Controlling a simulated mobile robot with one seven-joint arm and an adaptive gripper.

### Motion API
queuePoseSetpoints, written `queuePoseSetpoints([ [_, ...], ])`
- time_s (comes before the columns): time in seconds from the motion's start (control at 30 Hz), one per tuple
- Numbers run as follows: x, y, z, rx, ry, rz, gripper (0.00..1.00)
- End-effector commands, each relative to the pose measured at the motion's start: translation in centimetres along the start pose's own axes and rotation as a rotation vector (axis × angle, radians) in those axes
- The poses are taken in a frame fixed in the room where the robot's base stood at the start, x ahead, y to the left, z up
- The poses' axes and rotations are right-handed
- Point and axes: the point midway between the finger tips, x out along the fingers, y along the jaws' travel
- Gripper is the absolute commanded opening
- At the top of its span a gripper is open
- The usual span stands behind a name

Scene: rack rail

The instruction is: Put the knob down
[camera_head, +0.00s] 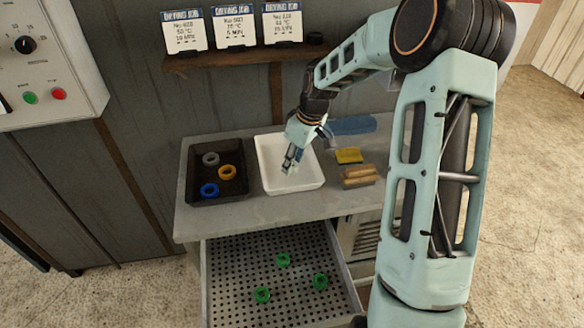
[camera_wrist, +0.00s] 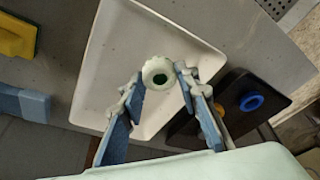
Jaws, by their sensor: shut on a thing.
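In the head view my gripper (camera_head: 289,166) points down over the white tray (camera_head: 311,184), and the knob is too small to make out there. The white tray (camera_wrist: 102,75) lies behind the knob in the wrist view. I cannot tell how far the knob is above the tray floor.
A black tray (camera_head: 219,199) with grey, orange and blue rings stands left of the white tray. A yellow sponge (camera_head: 349,155), brown brush-like pieces (camera_head: 360,175) and a blue cloth-like item (camera_head: 352,125) lie right. A perforated drawer (camera_head: 230,270) below stands open with green rings.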

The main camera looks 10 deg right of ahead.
Motion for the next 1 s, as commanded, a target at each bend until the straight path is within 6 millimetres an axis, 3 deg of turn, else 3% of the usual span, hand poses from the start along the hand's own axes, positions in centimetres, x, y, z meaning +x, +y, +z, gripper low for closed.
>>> queuePoseSetpoints([
  [0.33, 2.0, 1.2, -0.5, -0.001, 0.001, -0.001, 0.05],
  [0.53, 4.7, 1.1, 0.3, -0.001, 0.001, -0.001, 0.05],
  [0.9, 5.3, 1.2, 0.5, -0.001, 0.002, 0.001, 0.05],
  [0.93, 5.3, 1.2, 0.5, -0.001, 0.001, 0.001, 0.3],
  [1.0, 5.2, 1.2, 0.4, -0.001, 0.001, 0.001, 0.38],
])
